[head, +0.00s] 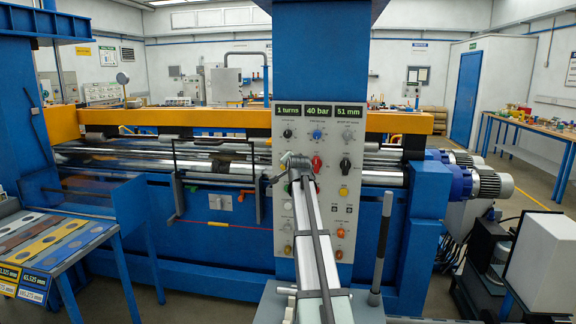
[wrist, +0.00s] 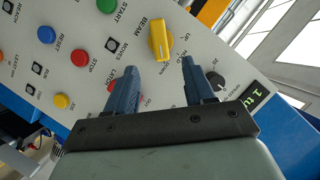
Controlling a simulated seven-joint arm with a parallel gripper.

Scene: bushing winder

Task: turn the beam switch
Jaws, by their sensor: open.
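The beam switch (wrist: 161,40) is a yellow knob on the grey control panel (wrist: 75,75), with the word BEAM printed beside it in the wrist view. My gripper (wrist: 158,66) is open, its two blue fingers pointing at the panel on either side of the line to the knob. The knob shows just beyond the fingertips, apart from them, with nothing between the fingers. In the head view my gripper (head: 297,160) is in front of the left part of the panel (head: 350,240) and hides the switch there.
A black knob (wrist: 215,82) is near the right finger in the wrist view. A red knob (wrist: 113,86) is partly behind the left finger. Red (wrist: 82,58), blue (wrist: 47,35) and green (wrist: 105,5) buttons are close by. A lit display (wrist: 257,95) is at the panel's edge.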

